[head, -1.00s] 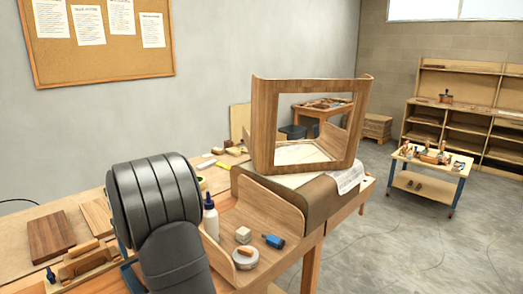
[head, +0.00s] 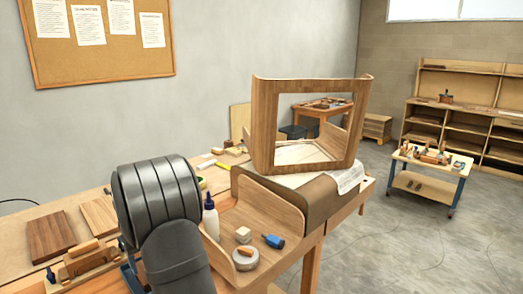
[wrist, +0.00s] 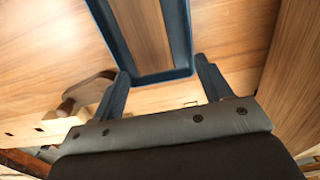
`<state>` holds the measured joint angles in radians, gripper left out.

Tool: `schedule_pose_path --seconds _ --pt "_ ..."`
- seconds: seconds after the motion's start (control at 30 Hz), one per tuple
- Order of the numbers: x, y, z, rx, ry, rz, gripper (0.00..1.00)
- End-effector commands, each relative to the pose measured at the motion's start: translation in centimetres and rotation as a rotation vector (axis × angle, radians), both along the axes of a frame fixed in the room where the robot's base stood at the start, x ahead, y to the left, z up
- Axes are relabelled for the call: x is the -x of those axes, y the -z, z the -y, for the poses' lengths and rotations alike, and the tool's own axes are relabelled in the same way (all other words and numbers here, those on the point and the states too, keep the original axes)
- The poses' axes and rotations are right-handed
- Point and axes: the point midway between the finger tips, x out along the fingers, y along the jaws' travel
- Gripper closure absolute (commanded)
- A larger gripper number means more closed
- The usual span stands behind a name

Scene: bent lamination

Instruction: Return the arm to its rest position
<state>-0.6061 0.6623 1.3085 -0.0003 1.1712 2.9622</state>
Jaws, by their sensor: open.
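My gripper (wrist: 160,88) shows in the wrist view with its two dark fingers apart and nothing between them. A blue-edged tray with a wooden inside (wrist: 187,50) lies beyond the fingertips; I cannot tell the exact gap.
A bent wooden frame (head: 262,125) stands on a brown form (head: 318,199) on the workbench. A glue bottle (head: 210,217), a blue-handled tool (head: 274,241) and a tape roll (head: 245,258) sit near my arm. A wooden plane (head: 88,262) lies left. Open floor (head: 400,240) is at right.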

Motion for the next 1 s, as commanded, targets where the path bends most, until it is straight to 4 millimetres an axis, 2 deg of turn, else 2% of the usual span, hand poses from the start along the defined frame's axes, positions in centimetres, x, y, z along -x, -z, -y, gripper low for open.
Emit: schedule_pose_path --seconds 0.03,0.57,1.0 --pt "-0.1 -0.7 1.1 -0.001 0.005 0.001 0.29" --pt "-0.7 -6.1 10.2 -0.001 0.004 0.003 0.29" --pt "2.5 -6.2 10.8 -0.001 -0.37 0.0 0.29"
